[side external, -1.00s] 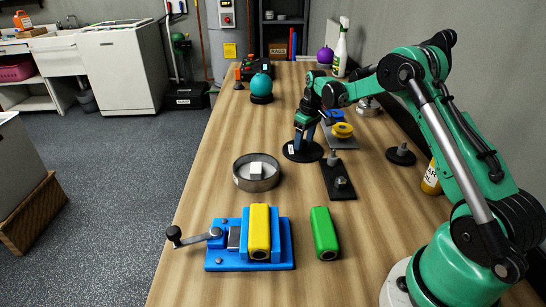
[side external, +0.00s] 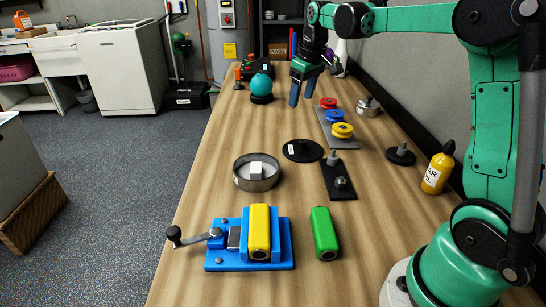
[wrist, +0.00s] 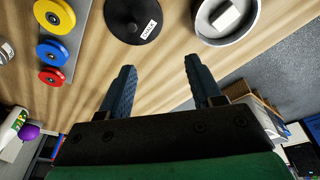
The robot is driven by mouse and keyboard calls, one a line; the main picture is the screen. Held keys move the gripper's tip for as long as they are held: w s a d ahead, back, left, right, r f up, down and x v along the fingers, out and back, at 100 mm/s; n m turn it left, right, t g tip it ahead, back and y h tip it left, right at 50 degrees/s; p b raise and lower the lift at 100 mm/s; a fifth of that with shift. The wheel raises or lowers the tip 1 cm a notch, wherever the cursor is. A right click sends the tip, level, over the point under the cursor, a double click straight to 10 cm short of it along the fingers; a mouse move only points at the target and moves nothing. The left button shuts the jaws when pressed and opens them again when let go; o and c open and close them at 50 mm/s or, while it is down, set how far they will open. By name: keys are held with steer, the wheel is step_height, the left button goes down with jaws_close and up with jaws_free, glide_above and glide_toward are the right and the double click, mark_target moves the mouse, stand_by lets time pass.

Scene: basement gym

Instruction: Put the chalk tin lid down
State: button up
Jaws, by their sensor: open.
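The chalk tin lid (side external: 302,151) is a flat black disc with a small white label. It lies flat on the wooden bench, just right of and behind the open round metal tin (side external: 238,178), which has a white block inside. In the wrist view the lid (wrist: 125,10) is at the top middle and shows a small central knob; the tin (wrist: 227,41) is to its right. My gripper (side external: 301,99) is open and empty, raised above the bench behind the lid and apart from it. Its spread fingers (wrist: 160,66) have only bench between them.
A grey rack (side external: 350,146) with red, blue and yellow discs stands right of the lid. A black plate with posts (side external: 337,170) lies in front of it. A blue vise (side external: 225,258) holding a yellow block and a loose green block (side external: 324,233) are nearer. A teal ball (side external: 261,84) is behind.

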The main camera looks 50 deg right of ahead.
steer(key=s+a+r+t, duration=0.1)
steer(key=s+a+t, duration=0.1)
steer(key=s+a, duration=0.3)
steer(key=a, duration=0.4)
steer(key=shift+s+a, duration=0.25)
steer(key=shift+s, duration=0.05)
steer(key=shift+o, duration=0.5)
steer(key=s+a+f+t, duration=0.2)
steer(key=s+a+f, duration=0.2)
steer(key=s+a, duration=0.2)
steer(key=shift+s+a+t, duration=0.2)
steer(key=shift+s+t, duration=0.1)
steer(key=shift+s, duration=0.05)
